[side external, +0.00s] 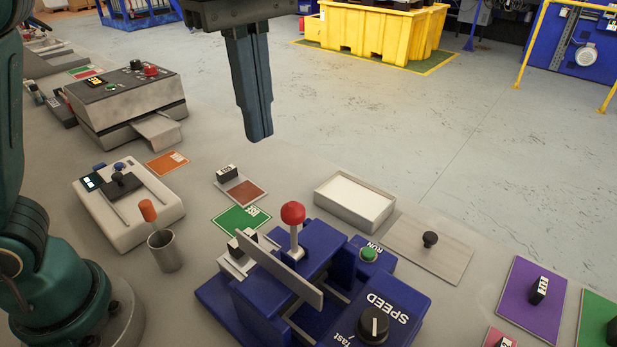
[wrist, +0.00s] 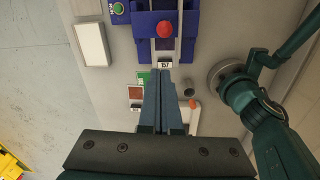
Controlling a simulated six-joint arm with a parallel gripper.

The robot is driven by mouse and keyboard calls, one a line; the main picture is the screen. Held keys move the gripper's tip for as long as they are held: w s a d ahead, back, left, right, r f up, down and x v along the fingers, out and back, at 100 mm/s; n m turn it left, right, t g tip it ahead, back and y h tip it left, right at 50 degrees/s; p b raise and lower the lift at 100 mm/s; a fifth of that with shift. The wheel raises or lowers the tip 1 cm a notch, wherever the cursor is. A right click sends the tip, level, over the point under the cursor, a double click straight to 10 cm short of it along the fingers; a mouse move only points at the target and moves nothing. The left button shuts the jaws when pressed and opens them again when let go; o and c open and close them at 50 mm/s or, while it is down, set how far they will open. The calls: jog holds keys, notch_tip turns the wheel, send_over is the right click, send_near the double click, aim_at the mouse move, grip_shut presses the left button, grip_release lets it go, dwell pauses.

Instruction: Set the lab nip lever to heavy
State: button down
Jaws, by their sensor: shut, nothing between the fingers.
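The lab nip is a blue machine (side external: 318,243) at the lower middle of the side view. Its lever has a red ball knob (side external: 292,213) on a pale stem and stands roughly upright. The knob also shows at the top of the wrist view (wrist: 165,28), with the blue machine (wrist: 143,22) around it. My gripper (side external: 259,138) is shut and empty, pointing down in the air above and behind the lever, apart from it. In the wrist view the closed fingers (wrist: 160,72) point toward the machine. Any lever position marks are too small to read.
A white tray (side external: 385,223) and a board with a black knob (side external: 462,262) lie right of the machine. A SPEED dial (side external: 373,322) is at front.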

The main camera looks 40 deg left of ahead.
aim_at(294, 234)
jog(key=f, duration=0.3)
jog(key=d+f, duration=0.1)
jog(key=f, duration=0.2)
jog(key=d+f, duration=0.1)
jog(key=f, duration=0.2)
jog(key=shift+f, duration=0.1)
jog(key=shift+s+d+r, duration=0.1)
jog(key=shift+d+r, duration=0.1)
jog(key=shift+d, duration=0.25)
jog(key=shift+d+r, duration=0.15)
jog(key=shift+d, duration=0.3)
jog(key=shift+d, duration=1.25)
